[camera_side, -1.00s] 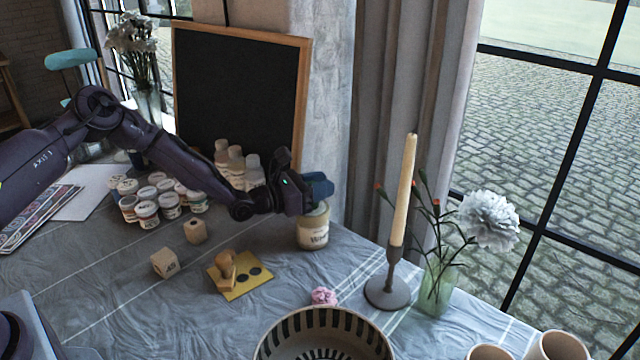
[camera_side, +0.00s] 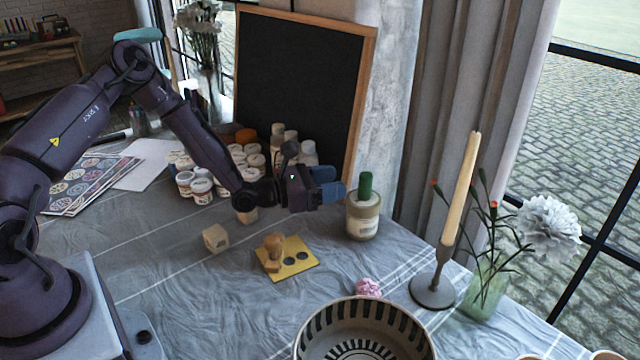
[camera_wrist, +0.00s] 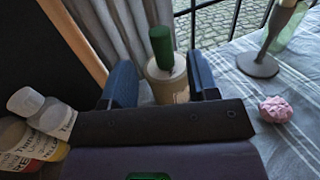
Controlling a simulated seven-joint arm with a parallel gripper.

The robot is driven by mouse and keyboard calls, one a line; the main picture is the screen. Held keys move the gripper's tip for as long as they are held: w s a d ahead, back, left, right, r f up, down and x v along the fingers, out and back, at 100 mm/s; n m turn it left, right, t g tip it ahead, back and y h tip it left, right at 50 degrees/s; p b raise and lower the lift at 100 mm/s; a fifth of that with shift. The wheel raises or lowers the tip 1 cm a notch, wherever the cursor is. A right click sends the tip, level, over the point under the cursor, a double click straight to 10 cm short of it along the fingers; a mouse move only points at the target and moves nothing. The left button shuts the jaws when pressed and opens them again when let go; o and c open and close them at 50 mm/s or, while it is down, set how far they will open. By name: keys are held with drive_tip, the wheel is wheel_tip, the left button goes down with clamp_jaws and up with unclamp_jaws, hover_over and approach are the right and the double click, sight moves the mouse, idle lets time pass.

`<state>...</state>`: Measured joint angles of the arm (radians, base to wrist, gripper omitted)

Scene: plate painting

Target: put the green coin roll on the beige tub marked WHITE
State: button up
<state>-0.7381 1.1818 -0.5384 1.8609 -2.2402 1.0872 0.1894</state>
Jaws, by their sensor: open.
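The green coin roll (camera_side: 365,186) stands upright on top of the beige tub (camera_side: 363,222), near the middle of its lid. The tub stands on the cloth, and its label is too small to read now. My gripper (camera_side: 336,190) is open and empty, just left of the tub and roll. In the wrist view, the green roll (camera_wrist: 161,47) and tub (camera_wrist: 166,84) show beyond and between the two spread blue fingers, with a gap to the roll on both sides.
Several paint pots (camera_side: 200,188) and bottles (camera_side: 308,152) stand left of the tub, before a blackboard (camera_side: 300,80). A candle holder (camera_side: 433,290) and vase (camera_side: 484,290) stand right.

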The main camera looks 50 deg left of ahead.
drive_tip(key=s+d+r+m+g+h, duration=0.6)
drive_tip(key=s+d+r+m+g, duration=0.7)
drive_tip(key=m, duration=0.6)
drive_tip(key=s+a+r+m+y, duration=0.3)
drive_tip(key=s+m+y, duration=0.1)
drive_tip(key=s, duration=0.2)
drive_tip(key=s+a+r+m+t+y, duration=0.1)
drive_tip(key=s+a+r+m+y, duration=0.2)
drive_tip(key=s, duration=0.3)
drive_tip(key=s+a+r+m+t+y, duration=0.1)
drive_tip(key=s+a+r+m+y, duration=0.2)
drive_tip(key=s+m+y, duration=0.2)
drive_tip(key=shift+s+a+r+m+y, duration=0.3)
drive_tip(key=shift+s+a+y, duration=0.1)
drive_tip(key=shift+s, duration=0.4)
